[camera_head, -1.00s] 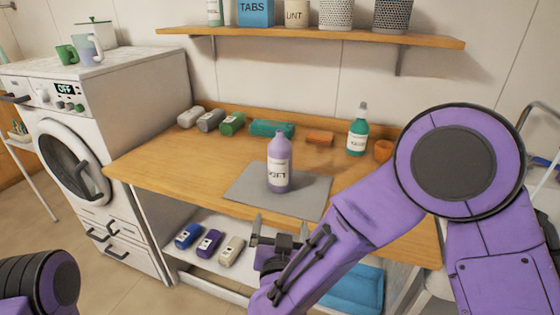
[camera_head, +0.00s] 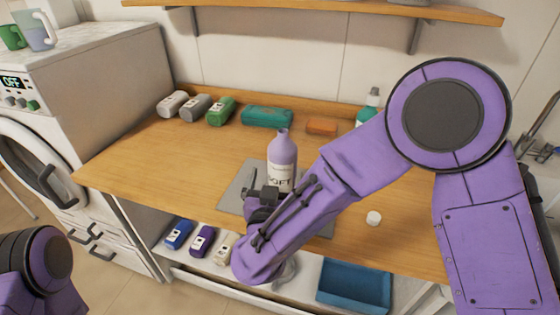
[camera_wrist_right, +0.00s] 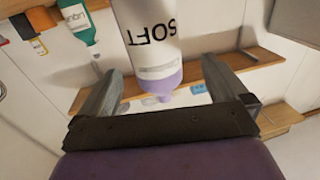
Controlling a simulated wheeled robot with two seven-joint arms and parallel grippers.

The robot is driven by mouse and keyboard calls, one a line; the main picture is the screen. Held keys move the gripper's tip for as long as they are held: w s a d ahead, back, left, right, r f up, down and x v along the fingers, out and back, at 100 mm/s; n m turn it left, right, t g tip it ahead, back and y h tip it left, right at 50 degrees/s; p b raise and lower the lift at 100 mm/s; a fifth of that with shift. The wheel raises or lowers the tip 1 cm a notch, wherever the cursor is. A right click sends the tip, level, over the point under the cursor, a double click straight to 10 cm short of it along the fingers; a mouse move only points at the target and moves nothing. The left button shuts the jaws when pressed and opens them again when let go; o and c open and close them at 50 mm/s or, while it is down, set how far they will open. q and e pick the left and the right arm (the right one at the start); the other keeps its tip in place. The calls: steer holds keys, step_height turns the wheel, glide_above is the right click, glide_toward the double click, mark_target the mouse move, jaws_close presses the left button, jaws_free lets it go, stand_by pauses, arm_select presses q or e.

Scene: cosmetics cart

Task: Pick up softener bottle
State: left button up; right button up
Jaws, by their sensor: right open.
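The softener bottle (camera_head: 283,150) is lilac with a white label reading SOFT. It stands upright on a grey mat (camera_head: 232,190) on the wooden table. My right gripper (camera_head: 263,192) is in front of the bottle's lower part, and my forearm hides some of the mat. In the right wrist view the bottle (camera_wrist_right: 150,45) appears upside down, between the directions of the two spread fingers. The right gripper (camera_wrist_right: 162,70) is open there; whether a finger touches the bottle cannot be told. My left gripper is out of view; only part of that arm shows.
A green bottle (camera_head: 366,117) stands behind my right arm, partly hidden. A teal box (camera_head: 267,117), an orange block (camera_head: 321,127) and several small packs line the back. A small white round piece (camera_head: 374,218) lies at right. A blue tray (camera_head: 355,288) sits below.

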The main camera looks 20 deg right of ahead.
steer(key=shift+w+d+r, duration=0.2)
steer(key=shift+w+d, duration=0.4)
steer(key=shift+w, duration=0.25)
steer(key=p+x, duration=0.2)
steer(key=x, duration=0.3)
steer(key=shift+w+d, duration=0.15)
steer(key=shift+d, duration=0.15)
steer(key=shift+c, duration=0.7)
steer(key=shift+a, duration=0.1)
steer(key=c, duration=0.8)
